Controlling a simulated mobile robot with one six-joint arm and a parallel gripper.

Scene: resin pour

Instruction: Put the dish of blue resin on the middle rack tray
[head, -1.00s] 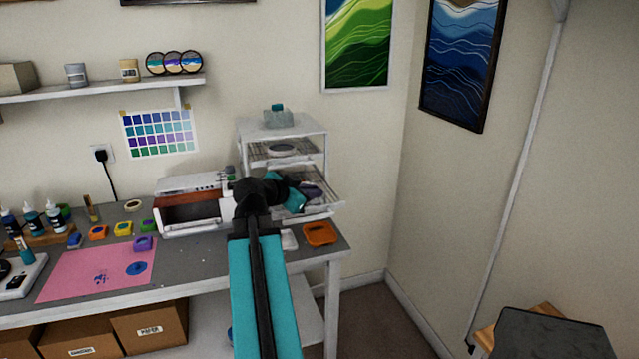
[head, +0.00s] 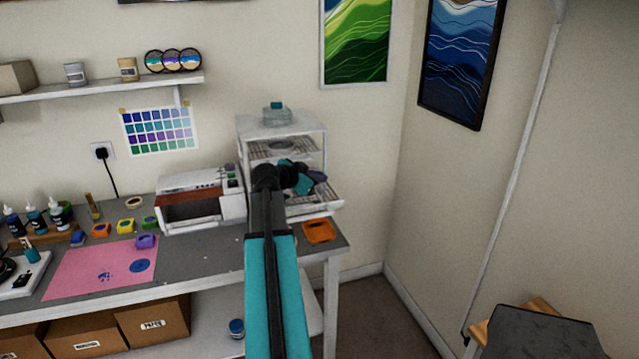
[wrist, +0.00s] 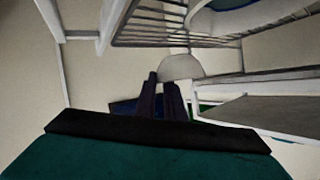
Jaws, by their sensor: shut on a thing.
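A pale-rimmed dish with dark blue inside (wrist: 240,18) lies on a wire tray (wrist: 165,22) in the wrist view. I cannot tell which rack level this is. The white rack (head: 241,150) stands at the right end of the bench, with wire trays inside. My gripper (head: 308,180) is at the rack's front in the head view, partly hidden by my arm. The fingertip contact is hard to make out.
A light round dish (head: 281,146) sits in the upper rack level, and a clear container (head: 277,117) on the rack top. A white oven-like box (head: 205,182) stands close left. An orange tray (head: 319,231) lies on the bench in front.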

